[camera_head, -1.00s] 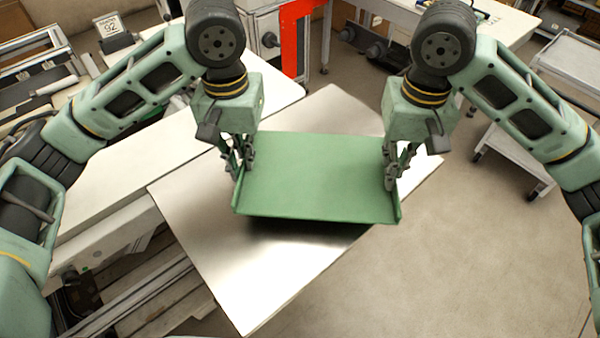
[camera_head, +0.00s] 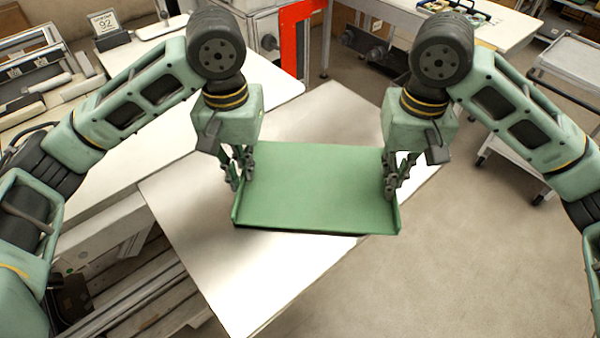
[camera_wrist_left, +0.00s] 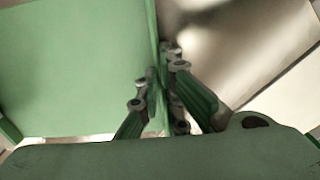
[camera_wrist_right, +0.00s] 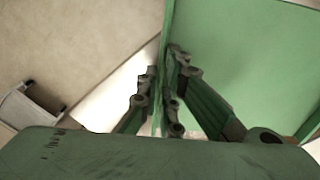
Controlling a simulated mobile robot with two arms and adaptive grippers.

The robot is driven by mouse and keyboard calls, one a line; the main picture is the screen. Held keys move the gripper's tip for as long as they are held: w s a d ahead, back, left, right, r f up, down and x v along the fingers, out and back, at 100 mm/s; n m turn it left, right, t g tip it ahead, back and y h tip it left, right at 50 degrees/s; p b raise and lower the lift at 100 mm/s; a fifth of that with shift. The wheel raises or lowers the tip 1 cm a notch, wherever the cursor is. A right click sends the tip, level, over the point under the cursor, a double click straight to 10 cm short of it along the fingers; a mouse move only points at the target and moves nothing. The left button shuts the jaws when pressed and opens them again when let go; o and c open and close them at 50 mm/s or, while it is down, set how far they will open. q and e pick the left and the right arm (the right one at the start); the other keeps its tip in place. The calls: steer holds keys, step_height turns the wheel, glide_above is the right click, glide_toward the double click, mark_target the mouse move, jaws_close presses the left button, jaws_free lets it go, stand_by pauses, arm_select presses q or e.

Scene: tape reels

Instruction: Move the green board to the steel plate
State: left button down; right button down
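The green board (camera_head: 316,190) is a flat tray with raised side edges, level over the steel plate (camera_head: 215,255). My left gripper (camera_head: 238,180) is shut on its left edge; the left wrist view shows the fingers (camera_wrist_left: 163,92) on both sides of that rim. My right gripper (camera_head: 393,180) is shut on its right edge, with the rim between the fingers (camera_wrist_right: 166,97) in the right wrist view. The board hides the middle of the plate. A thin dark line shows under its front edge; I cannot tell whether it touches the plate.
A white bench (camera_head: 105,200) adjoins the plate on the left. A red-orange frame (camera_head: 296,40) stands behind. A grey cart (camera_head: 560,75) stands at the right, and a table with small trays (camera_head: 480,28) is at the back. Open floor (camera_head: 430,270) lies front right.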

arm_select(q)
steer(key=shift+f, duration=0.5)
arm_select(e)
steer(key=shift+f, duration=0.5)
arm_select(q)
steer(key=c, duration=2.3)
jaws_free()
steer(key=shift+r, duration=0.25)
arm_select(e)
steer(key=c, duration=2.3)
jaws_free()
steer(key=shift+r, duration=0.25)
arm_select(q)
steer(key=o, duration=0.4)
steer(key=shift+c, duration=0.2)
arm_select(e)
steer(key=o, duration=0.4)
steer(key=shift+c, duration=0.2)
steer(key=shift+r, duration=0.1)
arm_select(q)
step_height(320, 180, up, 12)
arm_select(e)
step_height(320, 180, up, 12)
arm_select(q)
steer(key=shift+r, duration=0.1)
